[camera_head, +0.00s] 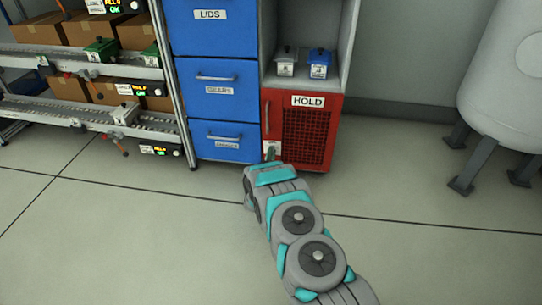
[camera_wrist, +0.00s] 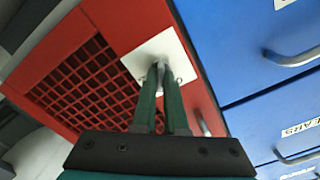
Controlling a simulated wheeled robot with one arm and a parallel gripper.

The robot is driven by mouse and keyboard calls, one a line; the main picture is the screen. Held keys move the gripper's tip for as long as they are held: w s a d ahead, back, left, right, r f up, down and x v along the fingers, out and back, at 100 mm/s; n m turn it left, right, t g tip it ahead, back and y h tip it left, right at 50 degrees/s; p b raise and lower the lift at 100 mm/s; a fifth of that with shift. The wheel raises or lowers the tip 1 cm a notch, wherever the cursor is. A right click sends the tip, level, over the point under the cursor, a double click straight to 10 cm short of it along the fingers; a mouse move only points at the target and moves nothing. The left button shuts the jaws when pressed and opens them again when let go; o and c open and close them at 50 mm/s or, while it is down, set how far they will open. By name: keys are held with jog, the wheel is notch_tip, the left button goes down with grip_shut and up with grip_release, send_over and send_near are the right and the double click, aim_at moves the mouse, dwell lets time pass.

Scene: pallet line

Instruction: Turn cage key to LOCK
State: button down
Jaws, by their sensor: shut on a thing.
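The red cage (camera_head: 304,133) with a dark mesh door and a HOLD label stands at the foot of the shelf unit in the head view. It also shows in the wrist view (camera_wrist: 112,25), tilted. A pale lock plate (camera_wrist: 162,52) sits on its front beside the mesh. My gripper (camera_wrist: 160,72) has its green fingers close together at the plate, shut on the small grey key (camera_wrist: 160,66). The fingers hide most of the key. The lettering on the plate is too small to read. In the head view my gripper (camera_head: 271,152) reaches the cage's lower left front.
Blue drawers (camera_head: 217,77) with handles stand directly left of the cage. A grey lidded box (camera_head: 286,66) and a blue one (camera_head: 319,68) sit on the shelf above. Roller racks with cartons stand at left, a white tank (camera_head: 510,80) at right. The floor in front is clear.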

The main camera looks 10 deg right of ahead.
jog(key=m+b, duration=0.3)
jog(key=m, duration=0.7)
jog(key=shift+d+f+m+b, duration=0.1)
jog(key=shift+f+m+b, duration=0.05)
jog(key=shift+m+b, duration=0.2)
dwell(0.4)
jog(key=c, duration=1)
grip_release()
jog(key=shift+o, duration=0.2)
jog(key=shift+s, duration=0.1)
jog(key=v, duration=0.7)
jog(key=shift+s+p, duration=0.3)
jog(key=shift+p, duration=0.1)
